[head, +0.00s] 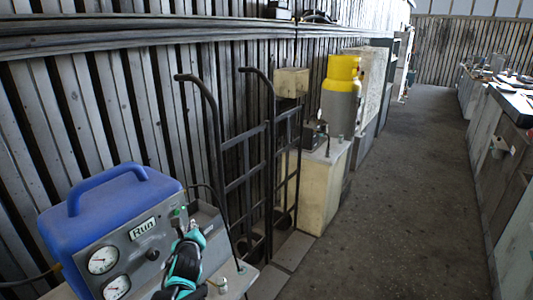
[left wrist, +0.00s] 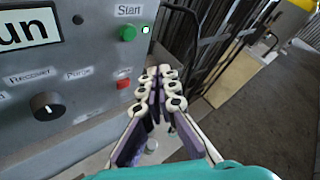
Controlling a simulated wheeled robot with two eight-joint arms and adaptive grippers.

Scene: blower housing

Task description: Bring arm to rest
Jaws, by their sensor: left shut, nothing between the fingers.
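My left gripper (head: 180,222) is in front of the grey control panel of a blue-topped machine (head: 115,215), at the lower left of the head view. In the left wrist view the fingers of my left gripper (left wrist: 158,78) are closed together with nothing between them. The fingertips are near a green Start button (left wrist: 128,33) and a red button (left wrist: 123,84); I cannot tell any contact. A small lit square shows beside the green button. My right gripper is not in view.
The machine has two gauges (head: 103,260) and stands on a bench. A black hand truck (head: 245,170) leans by the slatted wall. A clear floor aisle (head: 400,200) runs between this side and the right-hand benches.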

